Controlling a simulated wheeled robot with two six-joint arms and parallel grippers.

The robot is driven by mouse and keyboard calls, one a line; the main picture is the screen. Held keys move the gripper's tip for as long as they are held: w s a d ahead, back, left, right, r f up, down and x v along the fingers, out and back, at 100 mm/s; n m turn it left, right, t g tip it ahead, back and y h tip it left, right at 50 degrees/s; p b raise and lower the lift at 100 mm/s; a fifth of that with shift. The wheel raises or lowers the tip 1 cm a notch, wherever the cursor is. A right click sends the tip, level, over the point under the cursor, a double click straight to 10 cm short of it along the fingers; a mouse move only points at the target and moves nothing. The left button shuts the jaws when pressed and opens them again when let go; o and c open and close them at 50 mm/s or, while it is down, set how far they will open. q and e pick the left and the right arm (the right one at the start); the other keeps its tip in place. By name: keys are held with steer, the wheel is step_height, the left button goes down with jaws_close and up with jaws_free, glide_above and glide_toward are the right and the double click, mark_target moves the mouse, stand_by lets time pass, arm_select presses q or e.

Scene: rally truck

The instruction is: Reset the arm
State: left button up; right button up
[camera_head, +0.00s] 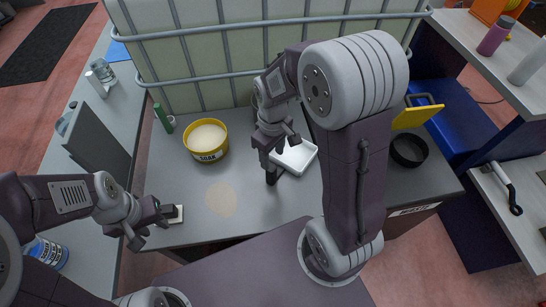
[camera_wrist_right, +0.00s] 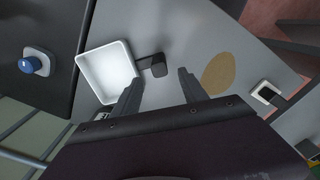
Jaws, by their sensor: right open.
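My right gripper (camera_head: 280,155) is over the grey table beside a white tray (camera_head: 298,154). In the right wrist view its two fingers (camera_wrist_right: 158,80) stand apart with nothing held between them. The white tray (camera_wrist_right: 106,72) lies left of the fingers there, and a dark handle-like piece (camera_wrist_right: 156,66) extends from its side. My left gripper (camera_head: 150,223) is at the table's left front, its fingers apart. A small white-rimmed dark pad (camera_head: 176,214) lies at its fingertips; I cannot tell whether they touch.
A yellow tub marked SOAK (camera_head: 206,140) stands behind a tan patch (camera_head: 221,198) on the table. A green bottle (camera_head: 163,118) is at the back left. A black bowl (camera_head: 408,150) sits at the right. A caged white tank (camera_head: 220,50) closes off the back.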

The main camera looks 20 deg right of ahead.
steer(key=s+f+m+t, duration=0.1)
steer(key=s+m, duration=0.5)
steer(key=s, duration=0.1)
steer(key=shift+f, duration=0.15)
step_height(320, 180, up, 15)
steer(key=p, duration=1.4)
steer(key=shift+f+p, duration=0.15)
steer(key=shift+p, duration=0.15)
steer(key=shift+s, duration=0.1)
